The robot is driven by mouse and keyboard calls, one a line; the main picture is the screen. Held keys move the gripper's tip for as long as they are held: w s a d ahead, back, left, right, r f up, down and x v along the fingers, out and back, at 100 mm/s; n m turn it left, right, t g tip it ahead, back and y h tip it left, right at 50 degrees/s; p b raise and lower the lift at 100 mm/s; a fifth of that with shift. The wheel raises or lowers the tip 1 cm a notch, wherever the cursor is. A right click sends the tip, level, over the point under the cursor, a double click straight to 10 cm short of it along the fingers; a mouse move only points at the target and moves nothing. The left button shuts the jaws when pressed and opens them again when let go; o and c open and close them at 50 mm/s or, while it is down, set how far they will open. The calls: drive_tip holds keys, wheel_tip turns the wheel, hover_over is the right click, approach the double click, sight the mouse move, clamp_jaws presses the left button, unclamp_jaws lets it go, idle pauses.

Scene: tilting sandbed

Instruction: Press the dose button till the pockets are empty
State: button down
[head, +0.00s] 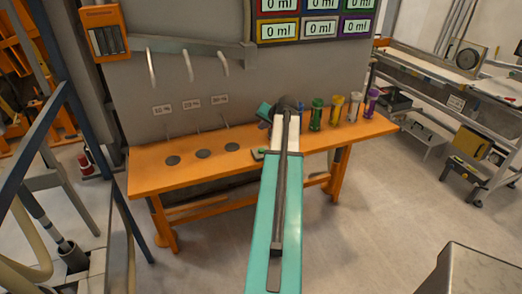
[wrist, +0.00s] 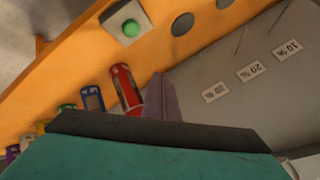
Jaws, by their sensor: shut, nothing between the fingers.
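A green round button (wrist: 131,28) sits on a pale square plate on the orange bench, in the upper left of the wrist view. In the head view it is a small green spot (head: 258,153) at the bench's front edge, just left of my arm. My gripper (head: 285,104) is shut and empty above the bench, apart from the button; its tips are hard to make out. An orange box (head: 104,34) with several dark slots hangs at the upper left. I cannot tell whether these slots are the pockets or what is in them.
Several coloured containers, including a red one (wrist: 126,89) and a green one (head: 317,115), stand along the bench (head: 150,178). Three dark discs (head: 203,154) lie at its left. Displays (head: 320,28) read 0 ml. Hooks (head: 187,62) jut from the panel.

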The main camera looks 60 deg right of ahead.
sight(263, 151)
drive_tip(key=shift+f+b, duration=2.15)
drive_tip(key=shift+f, duration=2.2)
drive_tip(key=shift+s+f+b, duration=0.1)
drive_tip(key=shift+f+b, duration=0.65)
drive_tip(key=shift+f, duration=0.2)
drive_tip(key=shift+r, duration=0.15)
drive_tip(key=shift+r+p, duration=0.4)
drive_tip(key=shift+r, duration=0.4)
drive_tip(key=shift+r, duration=0.15)
drive_tip(key=shift+r+p, duration=1.15)
drive_tip(key=shift+r, duration=1.2)
